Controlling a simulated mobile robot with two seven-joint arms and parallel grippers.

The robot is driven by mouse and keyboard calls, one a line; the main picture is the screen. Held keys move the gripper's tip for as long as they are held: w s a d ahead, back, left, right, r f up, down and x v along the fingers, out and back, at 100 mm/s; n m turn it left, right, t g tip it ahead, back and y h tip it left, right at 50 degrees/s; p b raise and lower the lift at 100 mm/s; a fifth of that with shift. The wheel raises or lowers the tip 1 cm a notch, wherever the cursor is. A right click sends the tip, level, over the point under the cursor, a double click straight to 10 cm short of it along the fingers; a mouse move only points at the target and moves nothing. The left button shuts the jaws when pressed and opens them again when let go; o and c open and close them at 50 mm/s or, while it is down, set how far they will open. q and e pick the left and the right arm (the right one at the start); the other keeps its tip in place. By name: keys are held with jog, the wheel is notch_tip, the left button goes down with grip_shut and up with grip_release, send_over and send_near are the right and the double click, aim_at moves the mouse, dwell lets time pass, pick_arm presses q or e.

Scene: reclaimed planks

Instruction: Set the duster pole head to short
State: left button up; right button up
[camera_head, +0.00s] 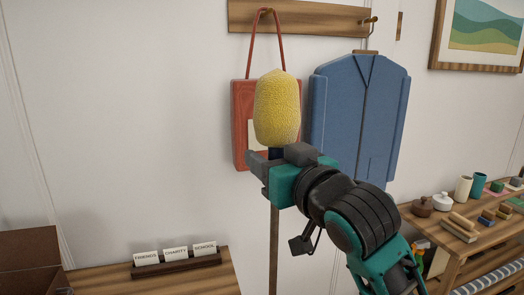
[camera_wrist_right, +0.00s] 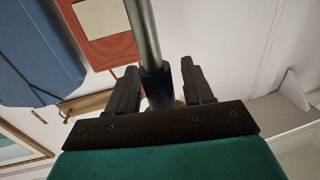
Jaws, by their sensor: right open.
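The duster has a fuzzy yellow head (camera_head: 277,108) on top of an upright thin pole (camera_head: 274,245). My right gripper (camera_head: 268,162) is just under the yellow head, at the dark collar where head and pole meet. In the right wrist view, the grey pole (camera_wrist_right: 143,30) runs into a dark collar (camera_wrist_right: 156,84) between the two fingers of my right gripper (camera_wrist_right: 159,82). The fingers are open, with a gap showing on each side of the collar. The yellow head is mostly hidden there behind the gripper. My left gripper is not in view.
A red bag (camera_head: 240,125) and a blue jacket (camera_head: 345,110) hang from a wooden rail (camera_head: 300,18) close behind the duster. A low shelf with a card holder (camera_head: 178,264) is at lower left. A table with jars and blocks (camera_head: 435,230) is at right.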

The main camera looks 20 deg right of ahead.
jog(key=shift+w, duration=0.25)
jog(key=shift+s, duration=0.1)
grip_shut()
dwell(0.4)
